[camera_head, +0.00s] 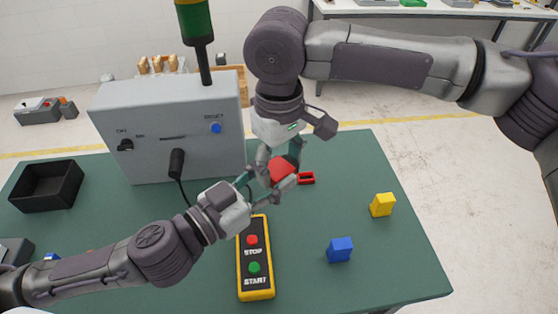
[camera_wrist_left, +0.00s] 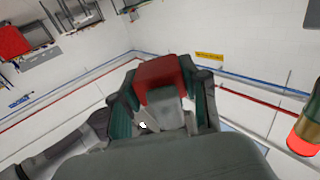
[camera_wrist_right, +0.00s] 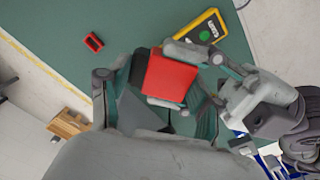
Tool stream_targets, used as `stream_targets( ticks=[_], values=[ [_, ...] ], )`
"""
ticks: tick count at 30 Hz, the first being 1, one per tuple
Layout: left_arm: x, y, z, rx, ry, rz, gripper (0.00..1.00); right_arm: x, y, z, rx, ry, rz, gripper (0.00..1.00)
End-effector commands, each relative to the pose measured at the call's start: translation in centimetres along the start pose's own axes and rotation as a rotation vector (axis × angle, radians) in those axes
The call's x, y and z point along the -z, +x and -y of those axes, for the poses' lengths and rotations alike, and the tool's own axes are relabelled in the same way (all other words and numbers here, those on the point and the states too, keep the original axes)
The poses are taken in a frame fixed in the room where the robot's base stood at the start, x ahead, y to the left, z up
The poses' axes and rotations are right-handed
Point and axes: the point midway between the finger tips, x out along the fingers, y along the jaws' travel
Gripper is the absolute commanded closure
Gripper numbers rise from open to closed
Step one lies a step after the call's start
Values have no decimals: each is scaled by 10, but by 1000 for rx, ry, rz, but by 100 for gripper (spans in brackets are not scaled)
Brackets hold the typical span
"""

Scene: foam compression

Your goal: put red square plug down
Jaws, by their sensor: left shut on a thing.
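The red square plug (camera_head: 281,172) is above the green table, between my two grippers. My left gripper (camera_head: 266,188) is shut on it, and the red block (camera_wrist_left: 160,78) sits between its fingers in the left wrist view, with a grey part in front. My right gripper (camera_head: 281,155) reaches down from above with its fingers apart around the plug. In the right wrist view the plug (camera_wrist_right: 170,76) shows between and beyond those fingers, with my left gripper's finger beside it. The exact contact with the right fingers is hidden.
A small red piece with an opening (camera_head: 307,179) lies right of the plug. A yellow STOP/START box (camera_head: 240,270), blue block (camera_head: 340,250) and yellow block (camera_head: 382,205) are on the table (camera_head: 400,250). A grey machine (camera_head: 165,120) stands behind; a black bin (camera_head: 48,186) is left.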

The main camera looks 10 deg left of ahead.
Motion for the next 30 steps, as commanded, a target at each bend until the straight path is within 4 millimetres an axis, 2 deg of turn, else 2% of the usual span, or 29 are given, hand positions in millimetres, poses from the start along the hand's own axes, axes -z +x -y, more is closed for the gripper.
stream_targets(
  ticks=[1,4,5,10,20,26,30],
  values=[
    [1,0,0,0,1,-2,100,0,0,2,4,-3,0,54],
    [1,0,0,0,1,-2,100,0,0,2,5,-4,0,71],
    [1,0,0,0,1,-2,54,0,0,2,5,-5,0,73],
    [1,0,0,0,1,-2,26,0,0,2,5,-4,-1,74],
    [1,1,0,0,-4,-8,26,0,0,2,4,-3,0,74],
    [0,15,-1,-16,-57,-108,26,0,0,2,3,-3,-1,74],
    [-10,28,-4,-40,-80,-176,26,0,0,2,3,-3,-1,74]
  ],
)
